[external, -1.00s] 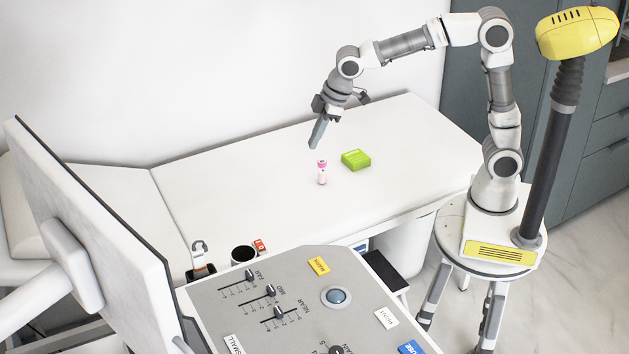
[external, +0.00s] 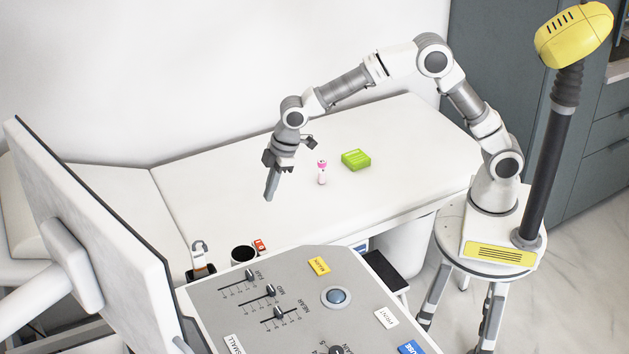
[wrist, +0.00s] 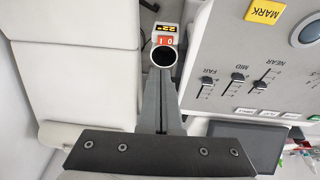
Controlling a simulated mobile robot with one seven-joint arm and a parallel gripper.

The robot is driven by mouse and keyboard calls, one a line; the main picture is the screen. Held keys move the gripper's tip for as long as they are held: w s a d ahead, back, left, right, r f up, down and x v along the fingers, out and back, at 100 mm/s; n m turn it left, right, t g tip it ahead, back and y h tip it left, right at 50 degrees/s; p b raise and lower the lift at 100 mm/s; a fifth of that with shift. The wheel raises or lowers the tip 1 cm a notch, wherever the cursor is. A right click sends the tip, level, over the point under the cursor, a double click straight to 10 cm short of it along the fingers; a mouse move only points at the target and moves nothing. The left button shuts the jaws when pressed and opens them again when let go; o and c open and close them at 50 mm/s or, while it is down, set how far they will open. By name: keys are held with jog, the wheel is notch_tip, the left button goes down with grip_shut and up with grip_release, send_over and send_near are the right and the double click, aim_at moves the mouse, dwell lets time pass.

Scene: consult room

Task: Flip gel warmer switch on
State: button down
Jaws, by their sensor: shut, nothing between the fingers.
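The gel warmer (external: 243,255) is a small unit with a round dark opening, at the edge of the console beside the couch. In the wrist view, its round opening (wrist: 164,57) shows just beyond my fingertips. Its red switch (external: 259,246) is marked 0 and I; it also shows in the wrist view (wrist: 165,40), beside a small display with yellow digits (wrist: 165,28). I cannot tell which way the switch is set. My gripper (external: 268,198) is shut and empty, pointing down above the couch, apart from the warmer. It also shows in the wrist view (wrist: 160,78).
The console (external: 215,300) has sliders, a blue trackball (external: 336,297) and labelled keys. A monitor (external: 95,235) stands at left. A pink-capped bottle (external: 322,173) and a green box (external: 356,160) are on the white couch (external: 400,130). A holder (external: 200,268) stands left of the warmer.

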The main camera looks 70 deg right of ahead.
send_near(258, 240)
jog(key=x, duration=0.5)
jog(key=shift+w+a, duration=0.2)
jog(key=shift+a, duration=0.15)
jog(key=shift+w+d+f, duration=0.1)
jog(key=shift+f, duration=0.6)
jog(key=shift+w+d+f+g+y, duration=0.2)
jog(key=shift+f+g+y, duration=0.1)
jog(key=shift+f+y, duration=0.15)
jog(key=shift+s+a, duration=0.1)
jog(key=shift+s, duration=0.1)
jog(key=shift+s+a+r+b, duration=0.25)
jog(key=shift+s+a+b, duration=0.05)
jog(key=shift+s+a, duration=0.2)
jog(key=shift+w+r, duration=0.1)
jog(key=shift+r, duration=0.05)
